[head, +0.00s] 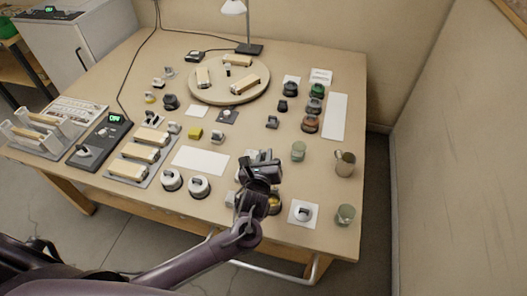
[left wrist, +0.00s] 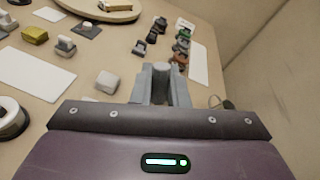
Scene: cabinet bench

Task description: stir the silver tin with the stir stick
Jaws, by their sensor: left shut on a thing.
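My left gripper (head: 263,163) is over the front middle of the bench. In the left wrist view its fingers (left wrist: 162,88) are closed around a grey, round-topped upright piece (left wrist: 162,70), which looks like the end of the stir stick. Its lower part is hidden by the gripper. Another silvery round piece (head: 303,213) sits on a white pad to the right. I cannot tell which is the silver tin. My right gripper is not in view.
A gold round piece (head: 275,204) is partly hidden by my left arm. A round board (head: 228,95) and a lamp (head: 248,47) are at the back. A white sheet (head: 200,160) lies left of my gripper.

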